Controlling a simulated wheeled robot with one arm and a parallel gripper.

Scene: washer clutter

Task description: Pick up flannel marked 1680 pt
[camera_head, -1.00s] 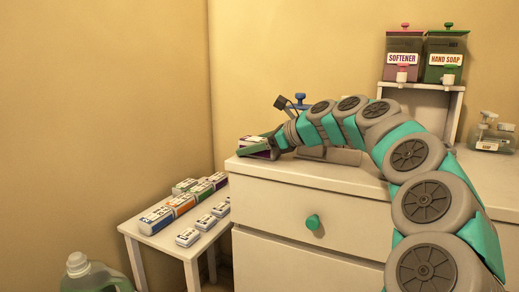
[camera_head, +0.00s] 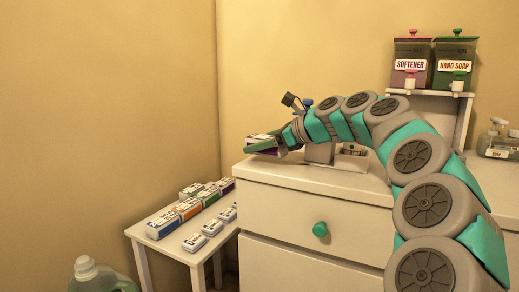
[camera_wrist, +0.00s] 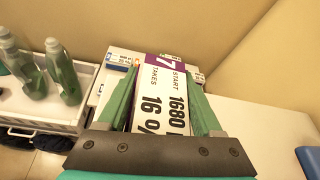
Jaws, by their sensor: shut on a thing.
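The flannel marked 1680 (camera_wrist: 163,95) is a flat white pack with a purple end and the print START 1680 and TAKES 16; part of the print is cut off by my gripper's base. My gripper (camera_wrist: 165,88) is shut on it, with one green finger along each side. In the head view my gripper (camera_head: 268,143) holds the flannel (camera_head: 262,137) beyond the left end of the white dresser top. The fingers hide part of it there.
A low white table (camera_head: 150,246) with several labelled packs stands left of the dresser (camera_head: 275,208). A bottle (camera_head: 97,273) is at bottom left. Softener (camera_head: 411,68) and hand soap (camera_head: 456,70) dispensers stand on a riser. The wrist view shows a white basket (camera_wrist: 60,118) with green bottles.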

